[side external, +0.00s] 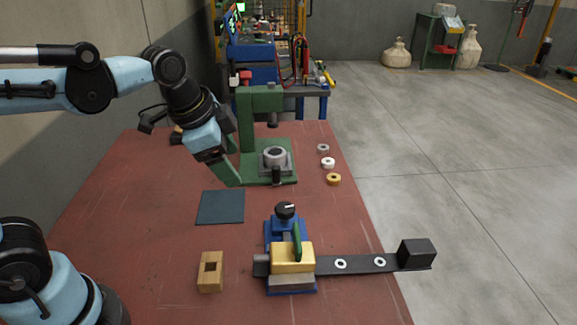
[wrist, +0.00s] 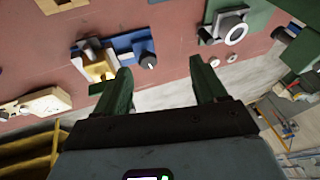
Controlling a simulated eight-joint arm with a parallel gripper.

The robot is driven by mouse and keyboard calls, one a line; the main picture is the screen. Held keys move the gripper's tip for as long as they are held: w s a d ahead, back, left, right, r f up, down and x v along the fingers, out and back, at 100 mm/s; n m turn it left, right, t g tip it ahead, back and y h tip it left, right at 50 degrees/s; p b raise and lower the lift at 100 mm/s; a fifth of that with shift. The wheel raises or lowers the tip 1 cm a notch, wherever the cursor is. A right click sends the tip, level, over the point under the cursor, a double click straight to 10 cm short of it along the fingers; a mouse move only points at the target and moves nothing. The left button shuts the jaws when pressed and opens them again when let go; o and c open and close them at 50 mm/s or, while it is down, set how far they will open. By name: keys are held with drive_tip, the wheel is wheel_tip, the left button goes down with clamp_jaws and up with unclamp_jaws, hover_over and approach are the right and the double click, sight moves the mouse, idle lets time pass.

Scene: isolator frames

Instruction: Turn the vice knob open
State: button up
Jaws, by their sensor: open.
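The vice has a blue base (side external: 270,232), a yellow block (side external: 292,258) and a green lever (side external: 297,240). In the wrist view the knob (wrist: 148,62) shows beside the blue body (wrist: 125,43), in the gap between the fingers, nearer the left one, and beyond the tips. My gripper (side external: 237,168) has green fingers and is open and empty. It hangs tilted above the table, behind and left of the vice, near the green press. The fingers (wrist: 160,68) touch nothing that I can see.
The green press (side external: 260,120) with a grey round part stands behind the vice. Several rings (side external: 328,162) lie right of it. A dark mat (side external: 220,207) and a wooden block (side external: 210,271) lie left. A black bar (side external: 358,263) extends right past the table edge.

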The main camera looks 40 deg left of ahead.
sight(285, 207)
drive_tip(key=w+d+m+g, duration=0.5)
drive_tip(key=w+d+m, duration=0.25)
drive_tip(key=m, duration=0.85)
drive_tip(key=f, duration=1.1)
drive_tip(key=shift+a+f, duration=0.3)
drive_tip(key=shift+a, duration=0.1)
drive_tip(key=c, duration=1.1)
drive_tip(key=shift+o, duration=0.2)
